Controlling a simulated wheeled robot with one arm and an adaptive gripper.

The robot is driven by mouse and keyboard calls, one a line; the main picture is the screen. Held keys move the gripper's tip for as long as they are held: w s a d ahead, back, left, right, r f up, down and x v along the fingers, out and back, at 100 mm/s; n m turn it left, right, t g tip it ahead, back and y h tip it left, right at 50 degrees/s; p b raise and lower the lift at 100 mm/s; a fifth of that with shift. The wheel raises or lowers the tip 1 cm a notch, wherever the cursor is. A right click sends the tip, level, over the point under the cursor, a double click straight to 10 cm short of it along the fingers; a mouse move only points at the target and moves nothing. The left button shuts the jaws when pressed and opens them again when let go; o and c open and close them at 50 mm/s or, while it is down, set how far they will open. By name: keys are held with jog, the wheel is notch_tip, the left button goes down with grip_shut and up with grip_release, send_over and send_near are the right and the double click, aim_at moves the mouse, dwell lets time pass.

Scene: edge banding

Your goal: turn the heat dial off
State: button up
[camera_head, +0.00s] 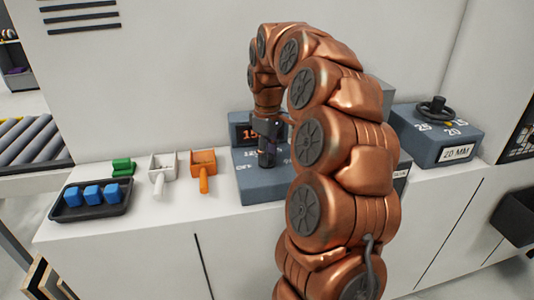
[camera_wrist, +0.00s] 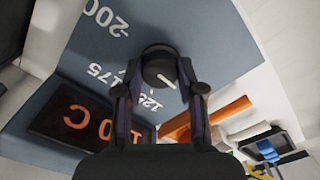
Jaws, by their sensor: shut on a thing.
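The heat dial is a round black knob (camera_wrist: 158,62) on top of a grey-blue box (camera_head: 262,190). My gripper (camera_wrist: 158,82) is shut on the dial, one finger on each side, and points down at it. In the head view my gripper (camera_head: 266,150) and arm hide most of the dial. White numbers, including 200 and 175, ring the dial in the wrist view, and OFF is printed at the box's left in the head view. A dark display (camera_wrist: 90,118) shows orange digits ending in 0 C; the middle digit is hidden. A short white mark shows by the dial.
Left of the box are an orange scoop (camera_head: 203,168), a white scoop (camera_head: 160,172), green blocks (camera_head: 122,167) and a black tray (camera_head: 90,213) with blue blocks. A grey box (camera_head: 425,146) with a handwheel (camera_head: 436,108) and a 20 MM label stands at right, beyond my arm.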

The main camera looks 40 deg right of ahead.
jog(key=shift+w+r, duration=0.1)
jog(key=o, duration=1.1)
jog(key=shift+o, duration=0.2)
jog(key=shift+r, duration=3.7)
jog(key=s+a+f, duration=0.3)
jog(key=s+a, duration=1)
jog(key=a, duration=0.3)
jog(key=s+a+f+m+g, duration=0.1)
jog(key=s+a+f+m, duration=0.1)
jog(key=s+f, duration=0.3)
jog(key=s+a+f+m+p, duration=0.1)
jog(key=s+f, duration=0.4)
jog(key=s, duration=0.8)
jog(key=shift+a+m+g, duration=0.4)
jog(key=shift+a+m, duration=0.4)
jog(key=shift+a, duration=0.4)
